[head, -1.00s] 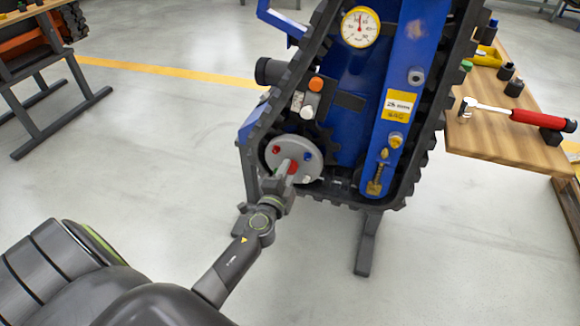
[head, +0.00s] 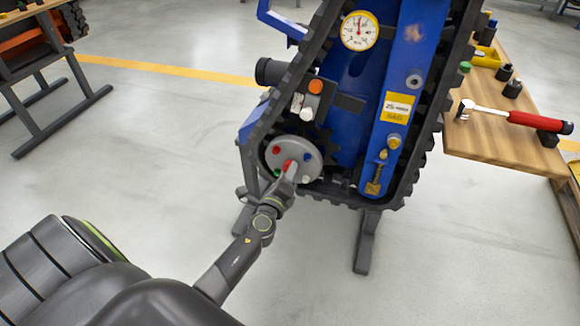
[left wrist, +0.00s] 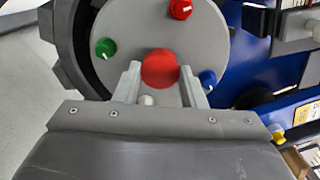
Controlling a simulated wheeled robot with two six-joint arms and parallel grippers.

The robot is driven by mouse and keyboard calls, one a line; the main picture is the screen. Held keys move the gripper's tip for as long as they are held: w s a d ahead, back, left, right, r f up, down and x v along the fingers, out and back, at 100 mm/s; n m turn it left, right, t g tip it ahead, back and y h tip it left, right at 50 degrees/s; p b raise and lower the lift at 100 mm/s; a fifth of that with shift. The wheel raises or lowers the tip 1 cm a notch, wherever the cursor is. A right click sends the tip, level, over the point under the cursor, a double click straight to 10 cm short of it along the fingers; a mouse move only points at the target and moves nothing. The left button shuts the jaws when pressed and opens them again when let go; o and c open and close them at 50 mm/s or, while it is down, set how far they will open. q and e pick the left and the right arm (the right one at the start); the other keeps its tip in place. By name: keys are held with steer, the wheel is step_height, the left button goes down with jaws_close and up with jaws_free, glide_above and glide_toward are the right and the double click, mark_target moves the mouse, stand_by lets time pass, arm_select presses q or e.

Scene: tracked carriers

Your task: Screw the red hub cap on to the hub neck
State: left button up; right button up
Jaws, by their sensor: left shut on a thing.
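The red hub cap (left wrist: 160,69) is between the two fingers of my left gripper (left wrist: 159,84), in front of the middle of the grey hub disc (left wrist: 197,30). In the head view the cap (head: 287,165) shows small at the tip of my left gripper (head: 290,170), against the hub disc (head: 297,146). My left gripper is shut on the cap. The hub neck is hidden behind the cap, so I cannot tell how far the cap sits on it. My right gripper is not in view.
Around the cap, the disc carries a red knob (left wrist: 181,9), a green knob (left wrist: 105,48), a blue knob (left wrist: 208,79) and a white one (left wrist: 147,100). The black track (head: 250,140) surrounds the blue frame.

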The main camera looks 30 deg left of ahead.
arm_select(q)
steer(key=m, duration=0.5)
steer(key=shift+f+p, duration=0.1)
steer(key=shift+p, duration=0.2)
steer(key=o, duration=0.8)
